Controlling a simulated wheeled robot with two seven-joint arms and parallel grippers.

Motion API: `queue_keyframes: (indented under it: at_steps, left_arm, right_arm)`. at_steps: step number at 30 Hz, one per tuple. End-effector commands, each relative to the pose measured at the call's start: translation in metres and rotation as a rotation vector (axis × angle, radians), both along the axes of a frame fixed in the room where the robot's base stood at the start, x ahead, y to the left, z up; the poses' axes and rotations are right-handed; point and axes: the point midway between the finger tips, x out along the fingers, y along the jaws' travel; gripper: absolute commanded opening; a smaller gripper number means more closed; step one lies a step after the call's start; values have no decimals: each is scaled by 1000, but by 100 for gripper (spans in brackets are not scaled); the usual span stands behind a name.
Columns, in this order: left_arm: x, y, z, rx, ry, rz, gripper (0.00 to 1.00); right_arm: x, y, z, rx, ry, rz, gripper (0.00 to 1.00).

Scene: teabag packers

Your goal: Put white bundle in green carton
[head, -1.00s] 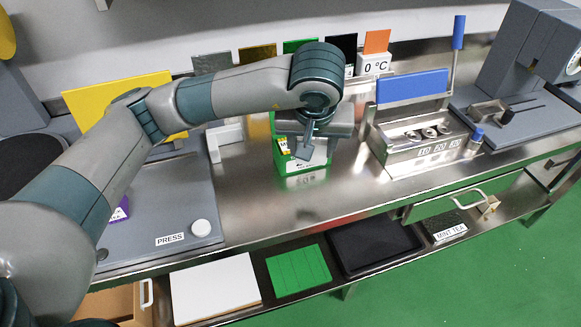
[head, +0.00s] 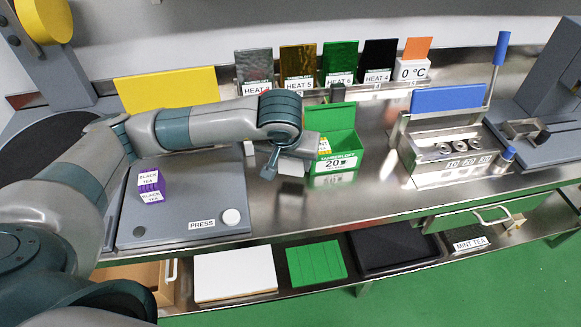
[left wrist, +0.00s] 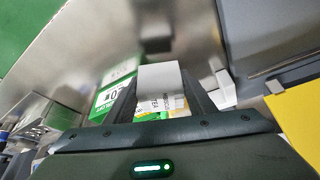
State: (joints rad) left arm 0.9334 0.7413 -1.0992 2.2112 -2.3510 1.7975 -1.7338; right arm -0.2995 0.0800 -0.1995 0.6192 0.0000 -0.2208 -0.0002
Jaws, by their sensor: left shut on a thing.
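The green carton (head: 340,162) stands on the steel bench with its lid raised at the back. A small yellow and white packet (head: 324,146) shows inside at its left. My left gripper (head: 291,163) is beside the carton's left side in the head view. In the left wrist view its fingers (left wrist: 163,90) are shut on a pale white block, which I take for the white bundle (left wrist: 160,77). A printed label reading TEA shows just below the block. In the left wrist view the carton (left wrist: 117,91) lies left of the fingers. My right gripper is out of view.
A grey press board (head: 165,215) with a purple black-tea box (head: 150,185) lies to the left. A metal holder with a blue panel (head: 447,98) stands right of the carton. Several coloured heat plates (head: 297,66) line the back. A lower shelf holds a green mat (head: 316,262).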

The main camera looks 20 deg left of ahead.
Motion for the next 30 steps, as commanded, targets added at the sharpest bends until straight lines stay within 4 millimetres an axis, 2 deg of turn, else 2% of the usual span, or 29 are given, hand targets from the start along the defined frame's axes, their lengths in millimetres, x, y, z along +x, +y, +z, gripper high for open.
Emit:
queue_keyframes:
  at_steps: [14, 24, 30]
  left_arm:
    - [-1, 3, -5, 0, 2, 0, 24]
    - [-1, 2, -38, 0, 3, 0, 24]
    - [0, 2, -42, -1, 0, 0, 24]
  right_arm:
    - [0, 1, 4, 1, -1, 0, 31]
    - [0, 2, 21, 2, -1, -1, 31]
    - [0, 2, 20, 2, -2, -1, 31]
